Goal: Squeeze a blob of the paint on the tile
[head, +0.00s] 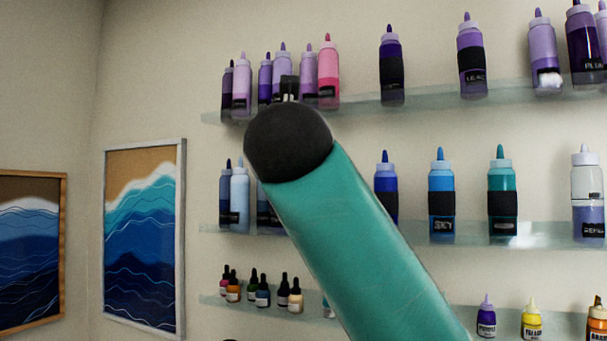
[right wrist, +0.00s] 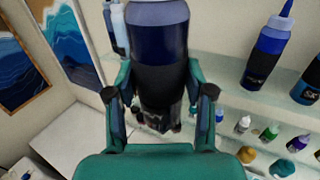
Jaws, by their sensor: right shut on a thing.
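In the right wrist view, my right gripper (right wrist: 160,93) is shut on a dark blue paint bottle (right wrist: 158,45) with a wide black band. One finger is on each side of the bottle. The bottle's top is cut off by the frame edge, so its nozzle is hidden. In the head view, a teal link of my own arm crosses the middle and hides part of the shelves; no gripper shows there. My left gripper is in neither view. No tile can be seen.
Glass shelves (head: 345,228) on the wall carry several bottles, including a dark blue one (head: 386,207), a sky blue one (head: 441,180) and a teal one (head: 502,180). Small dropper bottles (head: 262,290) stand lower. Two wave pictures (head: 143,240) hang at left.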

